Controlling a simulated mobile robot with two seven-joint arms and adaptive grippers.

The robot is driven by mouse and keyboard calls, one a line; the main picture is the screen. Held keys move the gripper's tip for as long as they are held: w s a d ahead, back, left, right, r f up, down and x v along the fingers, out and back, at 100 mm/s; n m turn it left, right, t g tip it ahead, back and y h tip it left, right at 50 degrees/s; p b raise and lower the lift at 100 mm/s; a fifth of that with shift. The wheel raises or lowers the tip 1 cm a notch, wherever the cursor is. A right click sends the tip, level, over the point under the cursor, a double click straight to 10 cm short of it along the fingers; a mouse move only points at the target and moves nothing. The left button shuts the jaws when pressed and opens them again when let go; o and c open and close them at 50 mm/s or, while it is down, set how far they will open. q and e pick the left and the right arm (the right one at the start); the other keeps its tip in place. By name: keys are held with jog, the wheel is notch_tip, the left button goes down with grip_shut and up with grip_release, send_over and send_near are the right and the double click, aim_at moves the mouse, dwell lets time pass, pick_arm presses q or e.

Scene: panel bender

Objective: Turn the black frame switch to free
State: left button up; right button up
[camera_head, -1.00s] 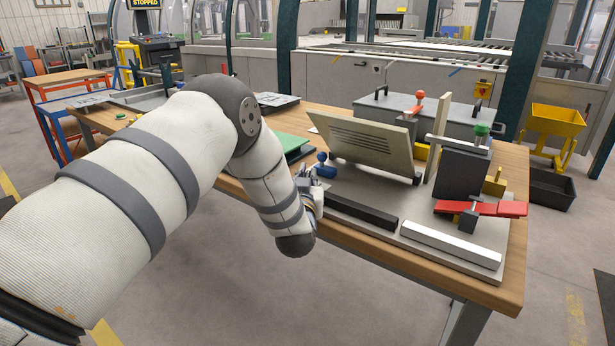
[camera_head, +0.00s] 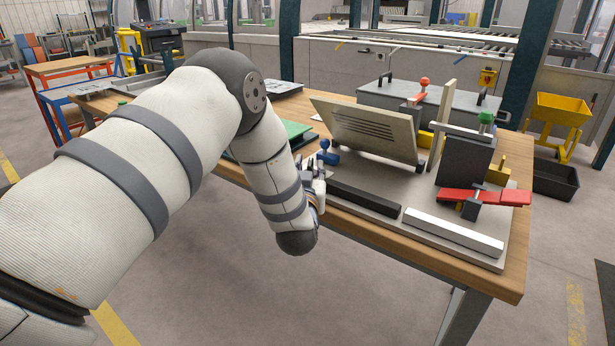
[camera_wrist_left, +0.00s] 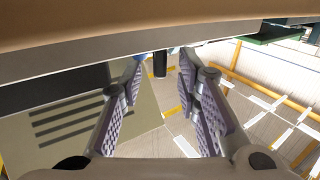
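My left gripper (camera_head: 314,180) is at the front edge of the fixture plate (camera_head: 405,205), near the blue knob (camera_head: 327,153) and the left end of a black bar (camera_head: 365,198). In the left wrist view the left gripper's fingers (camera_wrist_left: 160,78) are spread apart. A short black post (camera_wrist_left: 160,63) shows between the fingertips, with a gap on each side and a bit of blue beside it. I cannot tell whether this post is the black frame switch, and no switch label is readable. My right gripper is out of view.
A tilted beige slotted panel (camera_head: 365,128) stands behind the black bar. A white bar (camera_head: 453,232), a red clamp (camera_head: 485,197) and a dark block with a green knob (camera_head: 486,118) are to the right. A grey lidded case (camera_head: 450,103) stands behind. The floor in front is clear.

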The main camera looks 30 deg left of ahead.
pick_arm(q)
jog(key=v, duration=0.9)
jog(key=shift+s+d, duration=0.1)
jog(key=shift+d, duration=0.05)
